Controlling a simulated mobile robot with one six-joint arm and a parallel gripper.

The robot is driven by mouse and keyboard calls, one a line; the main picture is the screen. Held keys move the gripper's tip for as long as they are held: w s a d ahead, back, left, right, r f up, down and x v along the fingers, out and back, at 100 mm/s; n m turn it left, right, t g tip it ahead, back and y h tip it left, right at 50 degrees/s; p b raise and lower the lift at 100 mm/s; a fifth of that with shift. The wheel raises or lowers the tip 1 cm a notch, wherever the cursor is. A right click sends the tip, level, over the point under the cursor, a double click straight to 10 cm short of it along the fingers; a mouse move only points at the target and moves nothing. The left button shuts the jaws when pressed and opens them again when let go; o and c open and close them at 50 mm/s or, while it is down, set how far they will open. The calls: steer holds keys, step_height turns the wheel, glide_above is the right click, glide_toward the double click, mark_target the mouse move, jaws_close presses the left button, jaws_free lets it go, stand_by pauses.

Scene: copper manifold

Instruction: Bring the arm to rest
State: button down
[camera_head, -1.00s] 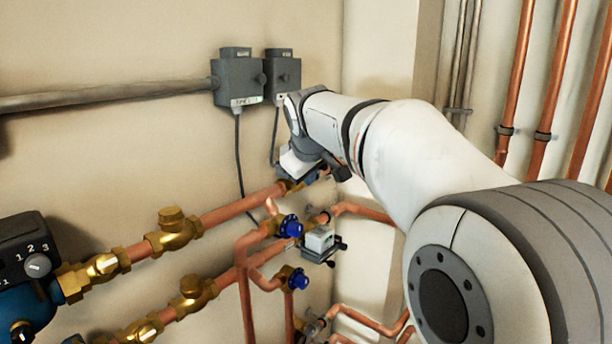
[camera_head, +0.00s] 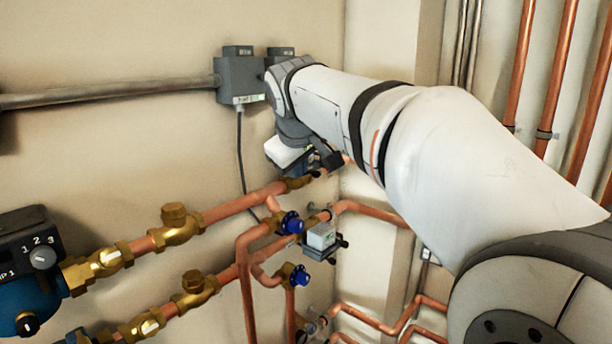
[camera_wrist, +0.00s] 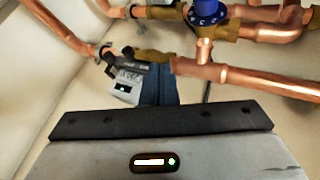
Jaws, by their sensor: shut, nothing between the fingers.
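My arm reaches from the lower right of the head view toward the wall.
Brass valves (camera_head: 175,228) and blue-capped valves (camera_head: 291,223) sit on the copper pipes. A small grey box (camera_head: 320,237) stands below my wrist; a grey box (camera_wrist: 125,85) shows in the wrist view. A wall box (camera_head: 240,78) is left of the wrist. A blue pump (camera_head: 35,300) is lower left.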

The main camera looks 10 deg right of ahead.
steer(key=s+d+f+m+g+p, duration=0.2)
steer(key=s+f+m+p, duration=0.1)
steer(key=s+f, duration=0.7)
steer(key=s+d+f+m+g+y+p, duration=0.1)
steer(key=s+d+f+m+g+p, duration=0.1)
steer(key=s+f, duration=0.7)
steer(key=s+m+g+p, duration=0.1)
steer(key=s, duration=0.5)
steer(key=shift+f+y+p, duration=0.3)
steer(key=shift+f+p, duration=0.05)
steer(key=shift+f, duration=0.05)
steer(key=c, duration=2.2)
jaws_free()
steer(key=shift+s+a, duration=0.1)
